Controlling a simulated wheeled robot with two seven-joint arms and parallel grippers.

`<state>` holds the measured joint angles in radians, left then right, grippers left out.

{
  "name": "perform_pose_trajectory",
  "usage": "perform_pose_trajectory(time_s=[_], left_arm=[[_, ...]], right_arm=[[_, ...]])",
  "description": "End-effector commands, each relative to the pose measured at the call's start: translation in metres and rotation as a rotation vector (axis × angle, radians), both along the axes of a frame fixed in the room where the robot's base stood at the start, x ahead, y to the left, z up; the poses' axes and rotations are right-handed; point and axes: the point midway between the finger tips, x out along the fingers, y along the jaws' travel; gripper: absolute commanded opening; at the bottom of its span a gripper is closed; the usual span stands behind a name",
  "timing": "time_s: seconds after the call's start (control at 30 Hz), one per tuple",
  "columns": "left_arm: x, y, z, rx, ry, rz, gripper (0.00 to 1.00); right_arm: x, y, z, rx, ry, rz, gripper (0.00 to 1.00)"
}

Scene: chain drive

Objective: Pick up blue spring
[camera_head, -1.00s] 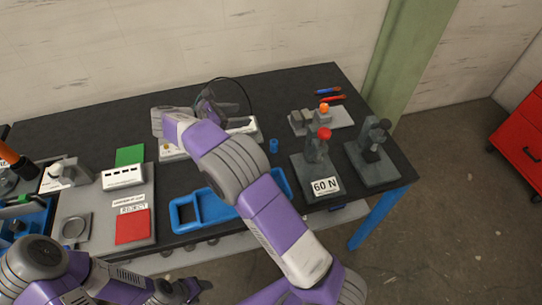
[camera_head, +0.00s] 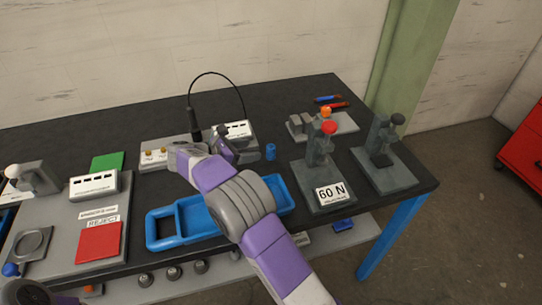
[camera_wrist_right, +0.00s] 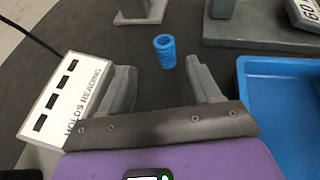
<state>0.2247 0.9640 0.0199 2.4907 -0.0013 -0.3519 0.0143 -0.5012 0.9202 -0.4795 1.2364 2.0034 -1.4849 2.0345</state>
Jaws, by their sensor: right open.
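The blue spring (camera_head: 270,152) is a small blue cylinder standing on the dark table, between the white meter and the 60 N press. In the right wrist view the blue spring (camera_wrist_right: 165,50) stands upright just beyond the fingertips, in line with the gap between them. My right gripper (camera_head: 245,148) is open and points toward the spring from its left. In the right wrist view the right gripper (camera_wrist_right: 163,72) has both fingers apart with nothing between them.
The white meter box (camera_wrist_right: 68,95) is close beside the left finger in the wrist view. The blue tray (camera_wrist_right: 285,110) lies to the right there. The 60 N press (camera_head: 322,180) and a second grey press (camera_head: 382,165) stand right of the spring. A black cable (camera_head: 215,74) arches behind.

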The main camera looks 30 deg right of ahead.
Motion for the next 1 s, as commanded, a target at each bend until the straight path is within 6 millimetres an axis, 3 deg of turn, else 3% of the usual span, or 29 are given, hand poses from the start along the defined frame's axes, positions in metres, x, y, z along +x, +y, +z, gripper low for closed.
perform_pose_trajectory(time_s=[0.6,0.87,1.0], left_arm=[[0.0,0.0,-0.029,0.0,0.0,0.0,0.57],[0.0,0.0,-0.028,0.0,0.0,0.0,0.57],[0.0,0.0,-0.028,0.0,0.0,0.0,0.57]], right_arm=[[-0.004,-0.061,-0.034,-0.001,0.0,0.0,0.63],[-0.003,-0.064,-0.033,-0.001,-0.001,0.002,0.63],[-0.003,-0.063,-0.033,-0.001,-0.001,0.002,0.43]])
